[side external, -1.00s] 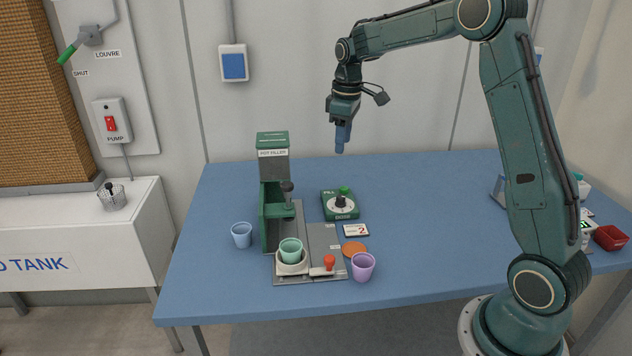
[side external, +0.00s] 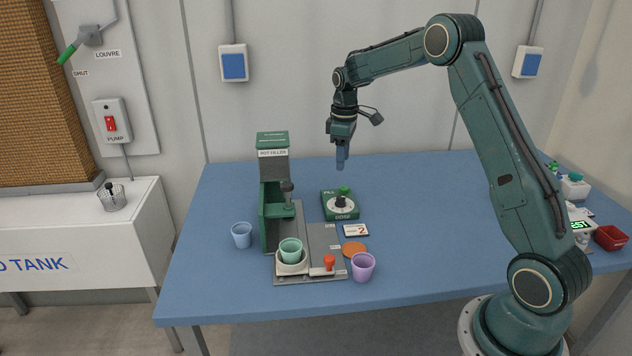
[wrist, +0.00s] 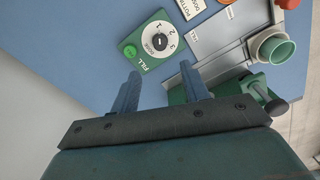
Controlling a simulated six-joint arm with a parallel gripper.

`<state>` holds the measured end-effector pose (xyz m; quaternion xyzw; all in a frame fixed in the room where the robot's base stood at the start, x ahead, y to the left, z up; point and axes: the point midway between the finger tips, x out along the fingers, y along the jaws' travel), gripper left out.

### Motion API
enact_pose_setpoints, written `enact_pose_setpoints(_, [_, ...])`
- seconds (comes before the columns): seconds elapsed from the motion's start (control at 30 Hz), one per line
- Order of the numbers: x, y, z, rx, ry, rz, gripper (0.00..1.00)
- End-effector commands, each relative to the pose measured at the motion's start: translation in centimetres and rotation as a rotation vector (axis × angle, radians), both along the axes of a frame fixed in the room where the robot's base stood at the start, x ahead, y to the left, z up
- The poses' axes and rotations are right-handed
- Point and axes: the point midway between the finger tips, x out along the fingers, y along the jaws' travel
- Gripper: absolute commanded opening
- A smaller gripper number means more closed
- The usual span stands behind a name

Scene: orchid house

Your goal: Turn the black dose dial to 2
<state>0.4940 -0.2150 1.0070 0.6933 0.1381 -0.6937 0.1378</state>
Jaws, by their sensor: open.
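The black dose dial (side external: 340,202) sits on a green box (side external: 328,213) on the blue table, with a green button at the box's back. In the wrist view the dial (wrist: 159,42) is a black knob on a white face with numbers around it; I cannot tell surely which number it points to. My gripper (side external: 341,166) hangs above and behind the box, pointing down. In the wrist view my gripper (wrist: 165,85) has its two blue fingers apart with nothing between them, short of the dial box.
The green pot filler (side external: 273,190) stands left of the dial box, with a green cup (side external: 290,249) on its plate and a red knob (side external: 329,262). A blue cup (side external: 242,235), purple cup (side external: 363,266) and orange disc (side external: 353,248) are near. The table right of the box is clear.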

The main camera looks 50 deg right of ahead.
Motion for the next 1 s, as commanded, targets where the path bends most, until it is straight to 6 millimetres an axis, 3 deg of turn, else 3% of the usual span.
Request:
enact_pose_setpoints(0.6, [-0.1,0.0,-9.1,0.000,0.002,0.000,0.46])
enact_pose_setpoints(0.8, [-0.1,0.0,-11.0,0.001,0.001,0.000,0.46])
enact_pose_setpoints(1.0, [0.0,0.0,-11.6,-0.001,0.000,0.000,0.46])
